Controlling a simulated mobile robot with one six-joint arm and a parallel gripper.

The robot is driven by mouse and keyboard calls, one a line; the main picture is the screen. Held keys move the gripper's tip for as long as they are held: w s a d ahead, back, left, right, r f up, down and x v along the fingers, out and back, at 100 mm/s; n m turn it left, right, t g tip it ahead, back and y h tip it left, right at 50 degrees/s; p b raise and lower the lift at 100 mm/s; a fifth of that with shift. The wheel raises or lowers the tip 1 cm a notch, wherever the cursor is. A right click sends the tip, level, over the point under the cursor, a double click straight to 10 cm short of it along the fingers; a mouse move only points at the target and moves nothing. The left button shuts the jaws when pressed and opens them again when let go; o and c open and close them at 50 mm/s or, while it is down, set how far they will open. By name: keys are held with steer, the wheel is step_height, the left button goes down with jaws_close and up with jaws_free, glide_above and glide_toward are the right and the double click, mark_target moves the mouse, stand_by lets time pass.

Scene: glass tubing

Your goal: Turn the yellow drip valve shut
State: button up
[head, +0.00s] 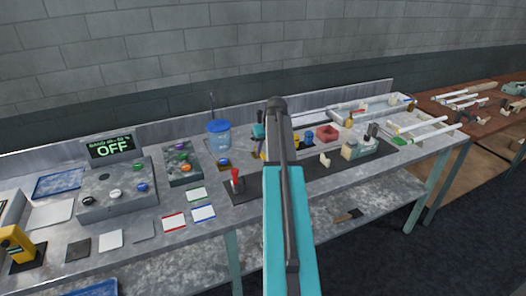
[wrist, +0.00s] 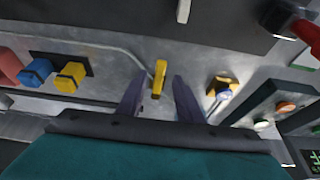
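A yellow lever-like piece (wrist: 159,76), which looks like the drip valve, stands on the grey bench in the wrist view. A thin grey tube runs from near it toward the upper left. Its long side points roughly up and down in the picture. My gripper (wrist: 160,78) is open, with one dark finger on each side of the yellow piece. I cannot tell whether the fingers touch it or how deep they reach. In the head view my arm covers most of this spot.
A yellow block (wrist: 70,77) and a blue block (wrist: 36,72) stand left of my gripper. A yellow-based fixture (wrist: 221,87) is close on the right. A grey box with knobs (head: 183,163) and a blue-lidded jar (head: 219,137) stand left of my arm.

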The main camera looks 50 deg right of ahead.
steer(key=shift+x, duration=1.25)
steer(key=shift+a, duration=0.1)
jaws_close()
